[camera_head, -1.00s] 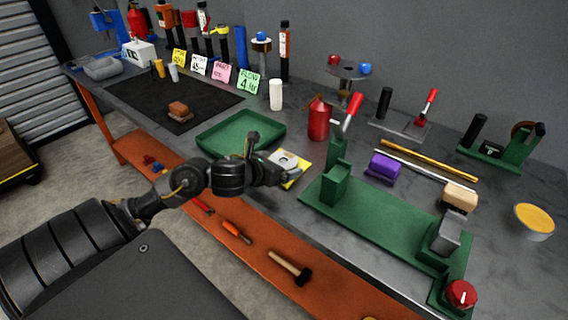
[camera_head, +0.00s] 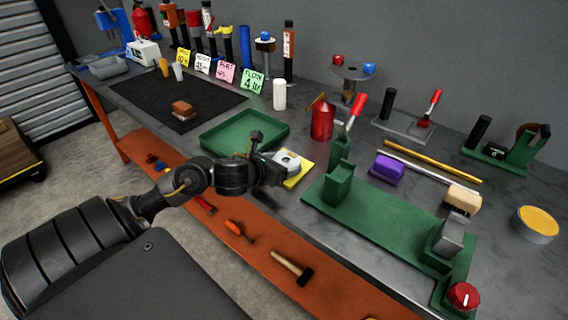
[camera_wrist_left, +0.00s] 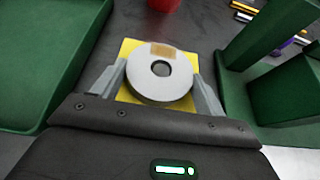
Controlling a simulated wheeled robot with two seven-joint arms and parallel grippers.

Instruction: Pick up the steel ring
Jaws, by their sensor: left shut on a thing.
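The steel ring (camera_head: 287,161) is a light grey disc with a dark centre hole, over a yellow square pad (camera_head: 304,171) near the bench's front edge. In the left wrist view the ring (camera_wrist_left: 160,87) lies between the two fingers, with a tan patch on its far part. The yellow pad (camera_wrist_left: 128,47) shows behind and around it. My left gripper (camera_head: 277,167) is shut on the ring, one finger at each side in the wrist view (camera_wrist_left: 160,92). Whether the ring touches the pad is hard to tell. My right gripper is not in view.
A green tray (camera_head: 217,150) stands just left of the pad. A green fixture (camera_head: 385,217) with upright blocks is close on the right. A red can (camera_head: 322,121) stands behind. The bench between the can and the pad is clear.

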